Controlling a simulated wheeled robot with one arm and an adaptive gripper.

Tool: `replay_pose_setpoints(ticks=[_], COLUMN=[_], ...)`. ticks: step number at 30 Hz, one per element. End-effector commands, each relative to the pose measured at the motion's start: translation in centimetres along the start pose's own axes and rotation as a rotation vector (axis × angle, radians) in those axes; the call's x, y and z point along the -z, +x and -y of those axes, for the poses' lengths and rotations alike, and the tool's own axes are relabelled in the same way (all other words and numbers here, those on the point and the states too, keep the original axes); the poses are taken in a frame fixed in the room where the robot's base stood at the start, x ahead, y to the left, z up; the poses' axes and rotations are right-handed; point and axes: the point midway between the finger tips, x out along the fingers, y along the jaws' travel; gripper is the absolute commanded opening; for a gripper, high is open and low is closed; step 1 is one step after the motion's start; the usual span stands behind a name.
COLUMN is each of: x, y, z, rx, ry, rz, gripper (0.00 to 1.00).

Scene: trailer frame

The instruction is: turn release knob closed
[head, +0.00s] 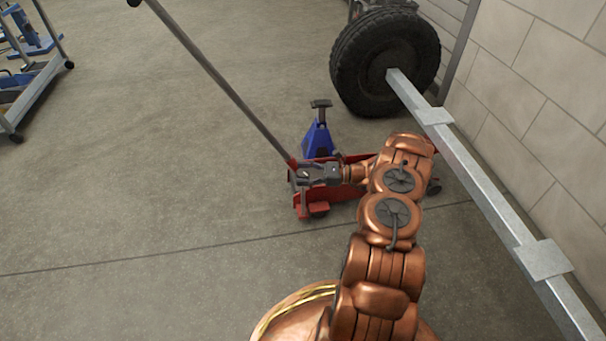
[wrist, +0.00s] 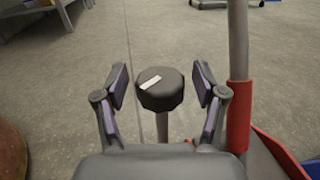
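The release knob (wrist: 160,92), black and faceted with a white mark on top, stands on a thin post in the wrist view. My gripper (wrist: 161,82) is open, with one finger on each side of the knob and a visible gap on both sides. In the head view my gripper (head: 308,173) is over the left end of the red floor jack (head: 341,212), beside the base of its long handle (head: 222,82). The knob cannot be made out there.
The jack handle, with a red lower sleeve (wrist: 238,115), rises close to the right finger in the wrist view. A blue jack stand (head: 318,138) stands behind the jack. A metal trailer beam (head: 470,165) and tire (head: 360,65) are at the right.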

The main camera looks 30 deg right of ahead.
Motion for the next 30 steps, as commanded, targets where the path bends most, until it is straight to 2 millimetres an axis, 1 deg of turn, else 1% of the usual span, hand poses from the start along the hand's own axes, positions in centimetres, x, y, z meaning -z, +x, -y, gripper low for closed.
replay_pose_setpoints(ticks=[1,2,16,24,30], x=[0.00,0.00,0.01,-0.07,-0.24], y=[0.00,0.00,0.01,0.06,0.18], z=[-0.01,-0.01,-0.04,-0.09,-0.14], rx=[0.000,0.000,-0.001,0.012,0.060], ry=[0.000,0.000,0.001,0.003,0.004], rz=[0.000,0.000,0.000,0.001,0.003], gripper=[0.63,0.60,0.11,0.11,0.11])
